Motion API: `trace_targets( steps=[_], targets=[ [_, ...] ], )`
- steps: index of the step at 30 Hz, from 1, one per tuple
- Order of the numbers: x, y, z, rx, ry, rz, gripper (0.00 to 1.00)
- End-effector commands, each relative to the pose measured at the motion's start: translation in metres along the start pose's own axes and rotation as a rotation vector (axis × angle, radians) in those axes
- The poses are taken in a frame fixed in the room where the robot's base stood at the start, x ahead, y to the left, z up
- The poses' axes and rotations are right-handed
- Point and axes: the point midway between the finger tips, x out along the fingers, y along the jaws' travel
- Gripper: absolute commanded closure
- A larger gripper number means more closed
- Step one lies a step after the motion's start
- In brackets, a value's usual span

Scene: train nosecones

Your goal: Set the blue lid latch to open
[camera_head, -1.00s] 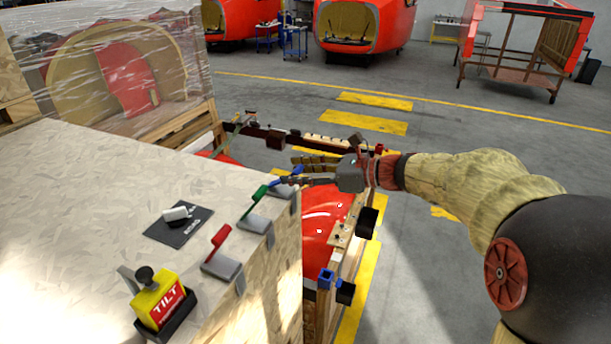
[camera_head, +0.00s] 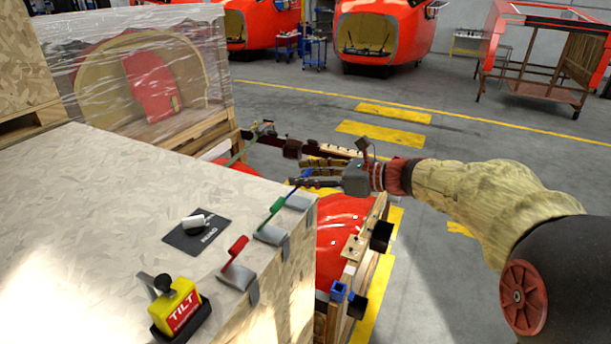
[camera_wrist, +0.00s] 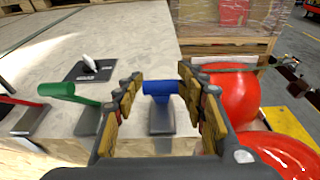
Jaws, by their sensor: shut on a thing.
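The blue lid latch (camera_wrist: 158,88) stands with its blue handle up on a grey metal base (camera_wrist: 162,120) in the middle of the wrist view. My gripper's yellow-padded fingers (camera_wrist: 160,95) are on both sides of the blue handle, shut on it. In the head view my gripper (camera_head: 292,183) is at the far right corner of the wooden crate lid (camera_head: 120,190), over the blue latch's base (camera_head: 298,202). The fingers hide most of the blue handle there. Exact contact of the pads is hard to see.
A green latch (camera_head: 271,214) and a red latch (camera_head: 236,254) stand along the same lid edge. A black card with a white object (camera_head: 198,230) and a yellow tilt indicator (camera_head: 177,305) are on the lid. Red nosecones (camera_head: 345,240) lie beyond the crate's right side.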

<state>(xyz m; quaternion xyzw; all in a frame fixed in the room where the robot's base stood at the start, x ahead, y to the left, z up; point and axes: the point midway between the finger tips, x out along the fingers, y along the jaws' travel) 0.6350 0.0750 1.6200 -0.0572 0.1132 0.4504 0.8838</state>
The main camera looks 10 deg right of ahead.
Motion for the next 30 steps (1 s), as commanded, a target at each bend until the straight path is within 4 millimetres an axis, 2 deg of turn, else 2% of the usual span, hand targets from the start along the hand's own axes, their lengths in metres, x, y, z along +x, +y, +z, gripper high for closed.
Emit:
trace_targets(
  steps=[1, 8, 9, 15, 18, 26, 30],
  targets=[
    [-0.001, -0.001, 0.006, -0.008, -0.007, -0.004, 1.00],
    [-0.002, -0.001, 0.006, -0.008, -0.007, -0.005, 1.00],
    [-0.002, -0.001, 0.006, -0.008, -0.007, -0.005, 0.59],
    [-0.001, -0.001, 0.004, -0.005, -0.004, -0.003, 0.48],
    [-0.001, -0.001, 0.003, -0.004, -0.003, -0.002, 0.44],
    [-0.001, 0.000, 0.002, -0.002, -0.002, -0.001, 0.44],
    [-0.011, -0.001, 0.002, -0.002, -0.002, -0.002, 0.44]
  ],
)
